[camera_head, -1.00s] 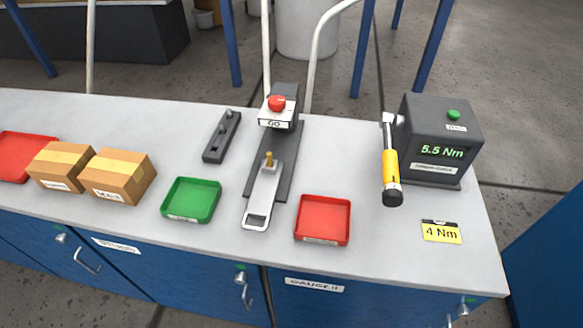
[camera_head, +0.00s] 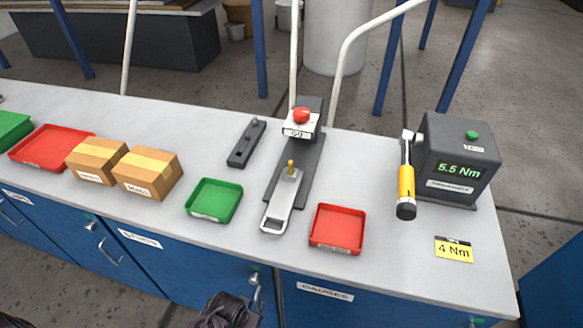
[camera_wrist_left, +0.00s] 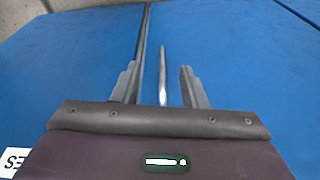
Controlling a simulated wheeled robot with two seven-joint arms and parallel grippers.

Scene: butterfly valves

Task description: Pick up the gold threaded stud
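The gold stud (camera_head: 291,165) stands upright on a light grey metal plate with a looped handle (camera_head: 278,213), near the middle of the bench in the head view. Its thread is too small to make out. In the left wrist view my left gripper (camera_wrist_left: 160,80) has its fingers apart, facing a blue cabinet front. A silver bar (camera_wrist_left: 163,75), apparently a cabinet handle, shows between the fingers; I cannot tell whether it is touched. A dark part, apparently of my arm, shows at the bottom of the head view, well below the stud. My right gripper is not in view.
A block with a red button (camera_head: 300,116) stands behind the stud. A green tray (camera_head: 213,219) lies left of it, a red tray (camera_head: 337,250) right. A torque tester (camera_head: 458,150) reading 5.5 Nm, with an orange-handled tool (camera_head: 406,185), stands right. Cardboard boxes (camera_head: 146,186) stand left.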

